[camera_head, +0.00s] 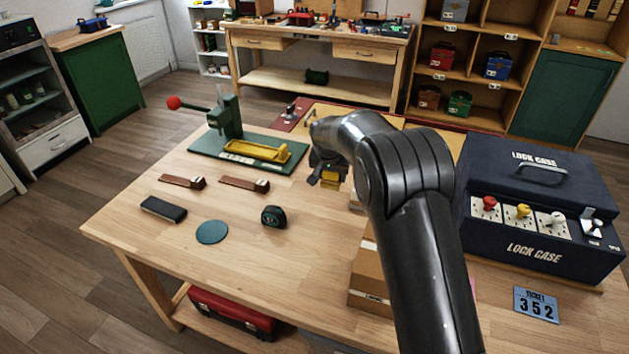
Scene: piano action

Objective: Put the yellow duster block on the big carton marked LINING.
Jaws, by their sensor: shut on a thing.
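My gripper (326,172) is shut on the yellow duster block (331,180), which shows below the dark fingers near the middle of the view. The block appears to be held above the table, just left of my arm. A brown carton (371,283) stands at the table's front right, to the lower right of the gripper. My arm hides much of it. A smaller bit of carton (356,202) shows behind it, beside my arm. I cannot read the word LINING on either, so I cannot tell which is the big carton.
A dark lock case (540,205) with coloured knobs fills the table's right side, with a blue ticket (536,304) before it. A green press (250,148) stands at the back left. Two brown-handled tools, a black block (163,209), a teal disc (212,232) and a tape measure (273,216) lie left.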

